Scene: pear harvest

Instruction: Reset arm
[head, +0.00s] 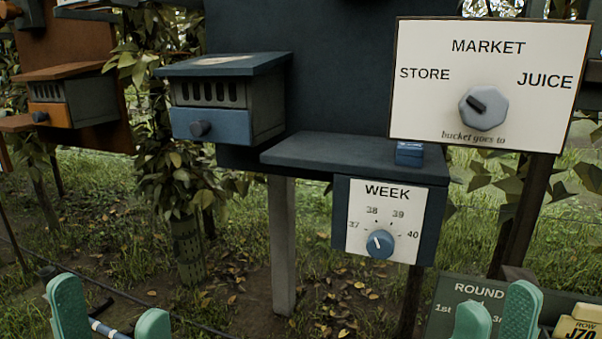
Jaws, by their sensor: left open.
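My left gripper (110,312) is at the bottom left edge, its two green fingers spread apart. A blue and white banded rod (108,330) shows low between the fingers; I cannot tell whether it touches them. My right gripper (497,312) is at the bottom right, its two green fingers a small gap apart with nothing seen between the tips. It is in front of the ROUND sign (470,291) and hides part of it. The rest of both arms is out of view.
A white sign (545,115) has a grey knob (482,107) pointing toward STORE. A WEEK panel (383,215) with a blue knob (380,244) hangs below a dark shelf (340,152) holding a small blue block (409,153). Blue (228,100) and orange (75,98) boxes stand left. Yellow ROW plate (578,328) is bottom right.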

